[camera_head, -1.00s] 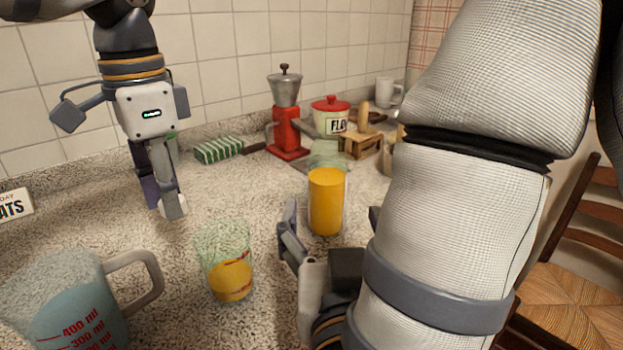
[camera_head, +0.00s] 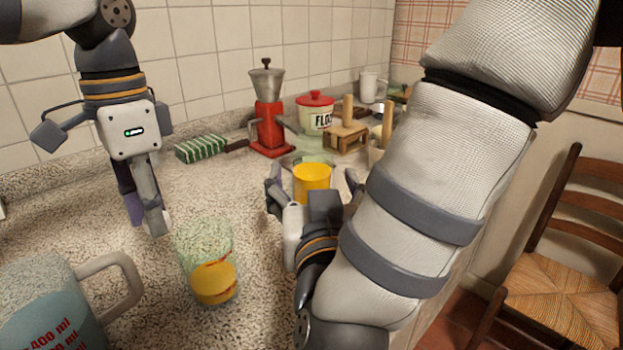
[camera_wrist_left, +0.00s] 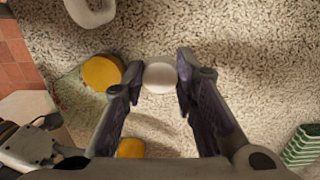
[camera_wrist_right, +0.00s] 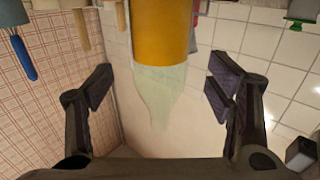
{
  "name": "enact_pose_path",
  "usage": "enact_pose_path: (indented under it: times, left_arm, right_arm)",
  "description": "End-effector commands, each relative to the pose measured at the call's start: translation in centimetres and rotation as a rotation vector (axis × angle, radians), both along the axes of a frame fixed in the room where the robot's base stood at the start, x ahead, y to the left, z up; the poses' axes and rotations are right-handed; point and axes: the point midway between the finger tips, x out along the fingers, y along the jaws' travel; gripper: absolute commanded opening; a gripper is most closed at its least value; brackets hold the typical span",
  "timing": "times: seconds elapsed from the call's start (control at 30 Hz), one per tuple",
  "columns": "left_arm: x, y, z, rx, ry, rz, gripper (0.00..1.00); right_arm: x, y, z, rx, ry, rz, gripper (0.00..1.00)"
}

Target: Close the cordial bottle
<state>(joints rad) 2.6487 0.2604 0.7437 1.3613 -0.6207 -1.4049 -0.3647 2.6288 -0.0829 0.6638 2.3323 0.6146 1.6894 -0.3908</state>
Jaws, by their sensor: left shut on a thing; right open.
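The cordial bottle (camera_head: 312,178) stands on the speckled counter, a clear bottle with orange liquid. In the right wrist view its orange body (camera_wrist_right: 160,30) and pale clear neck (camera_wrist_right: 157,88) show upside down. My right gripper (camera_head: 312,188) is open, with its fingers on either side of the bottle and gaps showing in the right wrist view. My left gripper (camera_head: 148,222) is shut on a round white cap (camera_wrist_left: 160,77), held left of the bottle and pointing down. In the head view, the cap is mostly hidden by the fingers.
A glass tumbler (camera_head: 213,275) with orange drink stands between the arms, near the front. A measuring jug (camera_head: 50,310) is at front left.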

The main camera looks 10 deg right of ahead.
Motion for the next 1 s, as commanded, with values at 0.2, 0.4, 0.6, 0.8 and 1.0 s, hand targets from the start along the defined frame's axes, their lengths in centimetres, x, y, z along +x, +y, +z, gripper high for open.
enact_pose_path:
  times: [0.2,0.4,0.6,0.8,1.0]
  left_arm:
    - [0.2,0.0,-1.3,0.000,0.020,0.000,0.18]
    - [0.2,0.0,-1.4,0.000,0.020,0.000,0.18]
    - [0.2,0.0,-1.3,0.000,0.020,0.000,0.18]
    - [0.2,0.0,-1.3,0.000,0.020,0.000,0.18]
    - [0.2,0.0,-1.3,0.000,0.020,0.000,0.18]
  right_arm:
    - [3.6,-0.4,0.0,0.002,0.003,-0.002,0.74]
    - [4.3,-0.5,0.2,0.001,0.000,0.000,0.74]
    - [4.2,-0.4,0.3,0.001,0.000,0.000,0.74]
    - [4.2,-0.4,0.3,0.001,0.000,0.000,0.36]
    - [4.2,-0.4,0.4,0.002,-0.003,0.000,0.00]
